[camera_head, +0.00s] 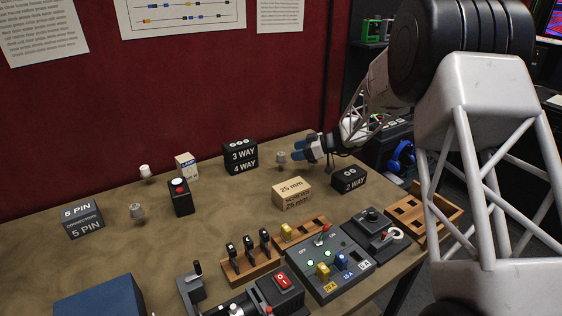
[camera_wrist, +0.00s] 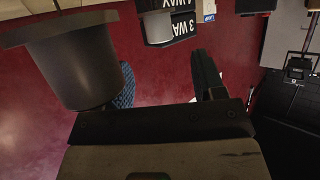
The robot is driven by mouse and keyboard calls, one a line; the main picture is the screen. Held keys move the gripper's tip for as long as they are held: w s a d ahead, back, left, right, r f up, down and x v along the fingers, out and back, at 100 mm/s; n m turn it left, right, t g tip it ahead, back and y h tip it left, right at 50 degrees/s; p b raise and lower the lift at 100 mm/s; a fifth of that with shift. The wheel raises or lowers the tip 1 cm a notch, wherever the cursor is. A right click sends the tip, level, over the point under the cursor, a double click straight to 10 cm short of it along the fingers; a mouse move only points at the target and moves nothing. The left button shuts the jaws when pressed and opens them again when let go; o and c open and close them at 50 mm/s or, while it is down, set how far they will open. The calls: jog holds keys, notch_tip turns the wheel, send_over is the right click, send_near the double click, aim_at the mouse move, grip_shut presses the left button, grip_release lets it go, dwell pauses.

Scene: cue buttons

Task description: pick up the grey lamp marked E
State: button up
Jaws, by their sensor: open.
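A small grey lamp (camera_head: 281,158) stands on the table at the back, just left of my gripper's fingertips. A second grey lamp (camera_head: 137,212) stands far left. No letter is readable on either. My gripper (camera_head: 303,150) is open, low and level above the table, with its blue fingertips pointing left. In the wrist view my gripper (camera_wrist: 165,65) has an empty gap between its fingers. A grey lamp (camera_wrist: 157,28) shows beyond that gap, apart from the fingers. A large dark grey cup-shaped body (camera_wrist: 75,65) partly covers one finger; I cannot tell what it is.
A black 3 WAY / 4 WAY box (camera_head: 240,156) stands behind left of my gripper. A 25 mm box (camera_head: 291,192) and a black 2 WAY box (camera_head: 348,181) stand in front. A white lamp (camera_head: 145,172) is farther left. Switch panels (camera_head: 328,268) fill the front.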

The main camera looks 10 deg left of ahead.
aim_at(283, 154)
jog(key=shift+x, duration=3.1)
jog(key=shift+c, duration=0.3)
jog(key=c, duration=1)
jog(key=shift+r, duration=0.15)
notch_tip(283, 154, up, 18)
jog(key=shift+f, duration=0.1)
